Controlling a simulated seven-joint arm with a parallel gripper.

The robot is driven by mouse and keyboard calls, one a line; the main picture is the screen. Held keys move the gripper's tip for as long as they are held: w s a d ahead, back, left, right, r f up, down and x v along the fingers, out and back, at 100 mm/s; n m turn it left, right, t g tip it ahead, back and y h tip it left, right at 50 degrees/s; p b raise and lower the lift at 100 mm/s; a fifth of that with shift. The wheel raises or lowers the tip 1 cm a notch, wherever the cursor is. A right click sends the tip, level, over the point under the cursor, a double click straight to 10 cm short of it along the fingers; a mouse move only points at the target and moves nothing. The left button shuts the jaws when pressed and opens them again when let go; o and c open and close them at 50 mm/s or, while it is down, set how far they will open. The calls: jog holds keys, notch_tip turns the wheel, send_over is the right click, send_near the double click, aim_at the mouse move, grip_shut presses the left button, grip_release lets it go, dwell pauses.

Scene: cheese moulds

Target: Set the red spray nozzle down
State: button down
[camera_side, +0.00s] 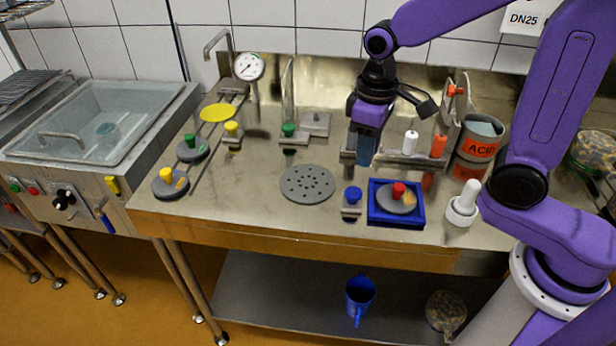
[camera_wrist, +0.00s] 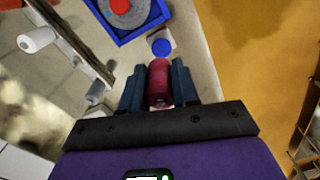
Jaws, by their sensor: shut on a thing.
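A dark red spray nozzle (camera_wrist: 158,80) shows in the wrist view between the two blue-grey fingers of my gripper (camera_wrist: 158,92), which is shut on it. In the side view my gripper (camera_side: 364,155) points down over the steel table, to the left of the nozzle rack (camera_side: 415,161). The nozzle cannot be made out there, hidden at the fingers. I cannot tell whether its lower end touches anything. A white nozzle (camera_side: 410,143) and an orange-red nozzle (camera_side: 438,146) stand upright at the rack.
A block with a blue knob (camera_side: 352,199) and a blue tray (camera_side: 375,214) holding a grey disc with a red knob (camera_side: 398,190) lie in front of my gripper. A perforated grey disc (camera_side: 307,183) is to the left. An ACID pot (camera_side: 480,145) stands right of the rack.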

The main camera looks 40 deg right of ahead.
jog(key=w+a+f, duration=0.3)
jog(key=w+f, duration=0.1)
jog(key=w, duration=0.4)
send_over(308, 183)
jog(key=f, duration=0.5)
jog(key=shift+s+d+f, duration=0.1)
jog(key=shift+s+d, duration=0.05)
jog(key=shift+d, duration=0.05)
jog(key=shift+w+a+f, duration=0.1)
jog(key=shift+w+f, duration=0.1)
jog(key=shift+f, duration=1.55)
jog(key=shift+f, duration=0.2)
jog(key=c, duration=0.8)
grip_release()
jog(key=shift+c, duration=0.2)
jog(key=shift+r, duration=0.15)
notch_tip(308, 183, up, 12)
